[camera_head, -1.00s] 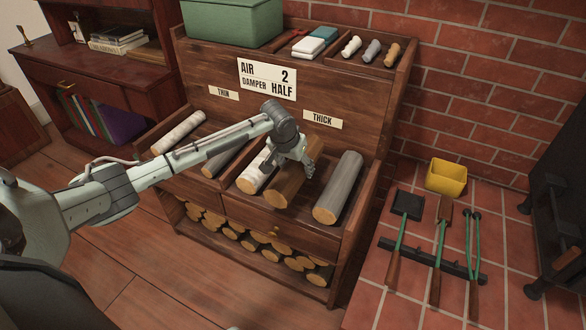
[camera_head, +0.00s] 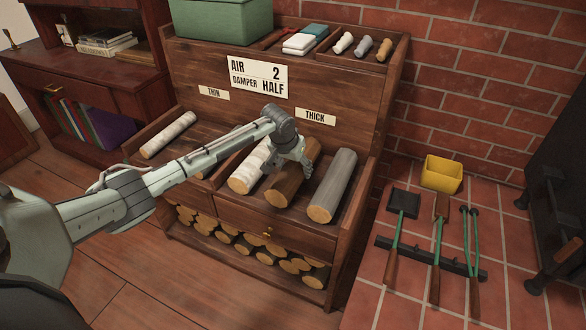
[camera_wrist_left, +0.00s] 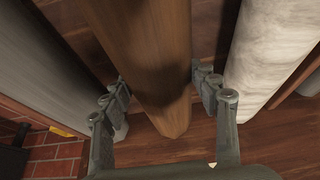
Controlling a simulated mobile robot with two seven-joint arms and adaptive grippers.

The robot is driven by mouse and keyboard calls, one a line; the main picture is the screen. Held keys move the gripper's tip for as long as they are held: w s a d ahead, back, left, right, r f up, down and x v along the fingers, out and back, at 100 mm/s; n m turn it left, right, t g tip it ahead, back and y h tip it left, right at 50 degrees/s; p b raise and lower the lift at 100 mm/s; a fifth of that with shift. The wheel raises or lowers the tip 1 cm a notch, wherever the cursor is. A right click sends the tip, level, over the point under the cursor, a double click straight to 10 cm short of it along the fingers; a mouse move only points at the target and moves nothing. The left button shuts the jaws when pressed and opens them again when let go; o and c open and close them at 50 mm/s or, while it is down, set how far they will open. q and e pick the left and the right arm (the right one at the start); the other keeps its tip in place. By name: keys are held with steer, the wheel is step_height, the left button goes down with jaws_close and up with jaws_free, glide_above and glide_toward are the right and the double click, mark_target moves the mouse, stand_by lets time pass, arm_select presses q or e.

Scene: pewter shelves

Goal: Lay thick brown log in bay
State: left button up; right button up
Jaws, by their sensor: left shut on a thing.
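The thick brown log (camera_head: 292,178) lies lengthwise in the section under the THICK label (camera_head: 315,117), between a white-barked log (camera_head: 249,168) and a grey log (camera_head: 333,186). My left gripper (camera_head: 294,163) is shut on it from above. In the left wrist view the fingers (camera_wrist_left: 163,86) stand on both sides of the brown log (camera_wrist_left: 150,55), with the grey log (camera_wrist_left: 45,70) to the left and the white log (camera_wrist_left: 268,50) to the right. I cannot tell whether the brown log touches the shelf floor. My right gripper is out of view.
Another pale log (camera_head: 168,135) lies under the THIN label (camera_head: 214,92); my arm hides part of that section. A green box (camera_head: 220,20) and small items stand on top. Fire tools (camera_head: 438,240) and a yellow bucket (camera_head: 442,174) are on the tiles at right.

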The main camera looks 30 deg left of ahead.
arm_select(q)
steer(key=shift+w+r, duration=0.1)
steer(key=o, duration=1.7)
steer(key=shift+c, duration=0.2)
steer(key=shift+o, duration=0.9)
steer(key=v, duration=1.2)
